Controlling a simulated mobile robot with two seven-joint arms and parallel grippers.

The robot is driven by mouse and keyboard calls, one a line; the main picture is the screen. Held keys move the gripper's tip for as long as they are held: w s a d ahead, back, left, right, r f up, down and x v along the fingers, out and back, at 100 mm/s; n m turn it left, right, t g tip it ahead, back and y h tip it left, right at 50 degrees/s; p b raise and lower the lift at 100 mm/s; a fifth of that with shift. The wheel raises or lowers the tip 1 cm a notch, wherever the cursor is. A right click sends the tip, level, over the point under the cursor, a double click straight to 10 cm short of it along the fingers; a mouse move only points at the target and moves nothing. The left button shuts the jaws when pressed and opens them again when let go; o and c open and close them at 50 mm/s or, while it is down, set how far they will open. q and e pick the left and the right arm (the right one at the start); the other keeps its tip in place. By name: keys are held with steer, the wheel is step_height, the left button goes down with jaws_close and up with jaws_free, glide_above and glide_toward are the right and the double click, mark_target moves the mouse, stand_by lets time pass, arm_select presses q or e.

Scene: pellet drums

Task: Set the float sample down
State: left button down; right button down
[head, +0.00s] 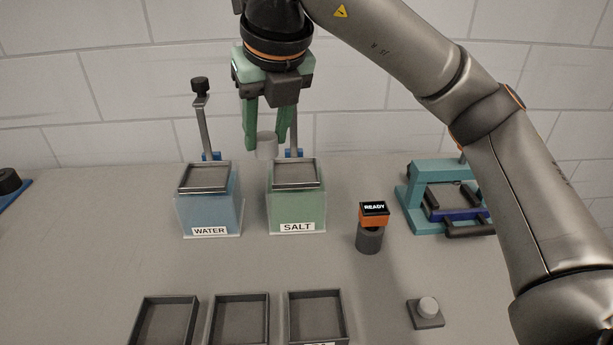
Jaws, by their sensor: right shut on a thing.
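My right gripper (267,135) is shut on a small pale grey cylinder, the sample (266,147), between its green fingers. It holds the sample in the air, at the upper left of the salt tank in the picture. The green tank labelled SALT (296,208) and the blue tank labelled WATER (209,212) stand side by side, each with a grey square top. Three shallow grey trays stand in a row at the front: left (135,335), middle (213,325) and right (291,320). Their visible floors look empty. My left gripper is not in view.
A dark post with an orange top and a READY display (374,209) stands right of the salt tank. A teal frame device (414,210) is at the right, and a grey button (428,306) at front right. A lever with a black knob (201,88) rises behind the water tank. Bare table lies between tanks and trays.

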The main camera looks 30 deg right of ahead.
steer(key=shift+w+d+f, duration=0.2)
steer(key=shift+d, duration=0.2)
steer(key=w+d+f, duration=0.4)
steer(key=w+d+f+p, duration=0.1)
steer(key=w+d+f, duration=0.3)
steer(key=w, duration=0.1)
steer(key=shift+f, duration=0.15)
steer(key=shift+w+d+f, duration=0.2)
steer(key=shift+d+f, duration=0.05)
steer(key=shift+f, duration=0.1)
steer(key=shift+w+d+f, duration=0.1)
steer(key=shift+f, duration=0.8)
steer(key=shift+w+d+f, duration=0.1)
steer(key=shift+f, duration=0.8)
steer(key=shift+f, duration=0.1)
steer(key=shift+f, duration=0.15)
steer(key=c, duration=0.5)
jaws_free()
